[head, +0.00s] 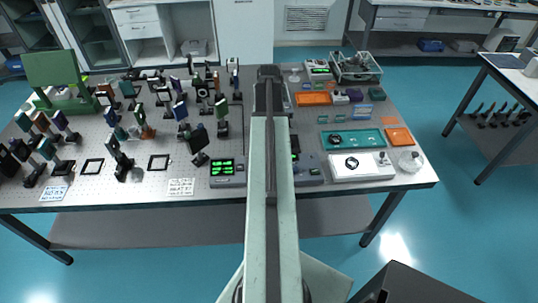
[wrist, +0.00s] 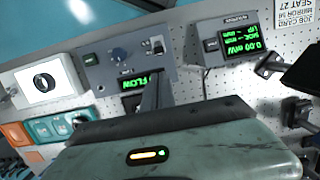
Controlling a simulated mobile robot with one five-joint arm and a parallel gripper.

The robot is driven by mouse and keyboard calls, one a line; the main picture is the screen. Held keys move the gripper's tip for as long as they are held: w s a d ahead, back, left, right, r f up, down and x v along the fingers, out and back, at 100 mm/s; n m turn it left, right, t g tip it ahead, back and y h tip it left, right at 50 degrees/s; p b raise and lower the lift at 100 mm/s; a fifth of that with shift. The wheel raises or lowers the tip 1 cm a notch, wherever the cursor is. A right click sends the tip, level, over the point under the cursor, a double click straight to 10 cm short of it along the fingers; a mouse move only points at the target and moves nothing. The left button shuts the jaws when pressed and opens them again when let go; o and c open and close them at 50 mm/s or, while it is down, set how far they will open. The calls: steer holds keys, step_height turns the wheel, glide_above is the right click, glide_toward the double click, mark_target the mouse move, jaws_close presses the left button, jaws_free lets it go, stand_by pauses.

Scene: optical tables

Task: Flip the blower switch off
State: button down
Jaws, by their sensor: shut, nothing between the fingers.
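A grey control box (wrist: 128,72) with a green display reading FLOW shows in the wrist view. Its face carries a small dark switch (wrist: 89,60), a round dark-blue knob (wrist: 119,54) and a small post-like part (wrist: 158,47). I cannot tell which of these is the blower switch or how it is set. My gripper (wrist: 151,92) is shut and empty, in front of the box and overlapping the right end of the display. Contact cannot be told. In the head view the box (head: 309,170) is partly hidden behind my arm, and the gripper is not clear there.
A power meter (wrist: 228,42) reading 0.00 mW stands right of the box in the wrist view. A white device (wrist: 42,84) stands at its left. In the head view, optics mounts crowd the table's left half. Teal (head: 353,139) and orange trays lie at right.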

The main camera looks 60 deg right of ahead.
steer(key=f+b, duration=0.3)
steer(key=a+f+b, duration=0.1)
steer(key=f+b, duration=0.2)
steer(key=s+f+b, duration=0.1)
steer(key=f+b, duration=0.3)
steer(key=shift+a, duration=0.25)
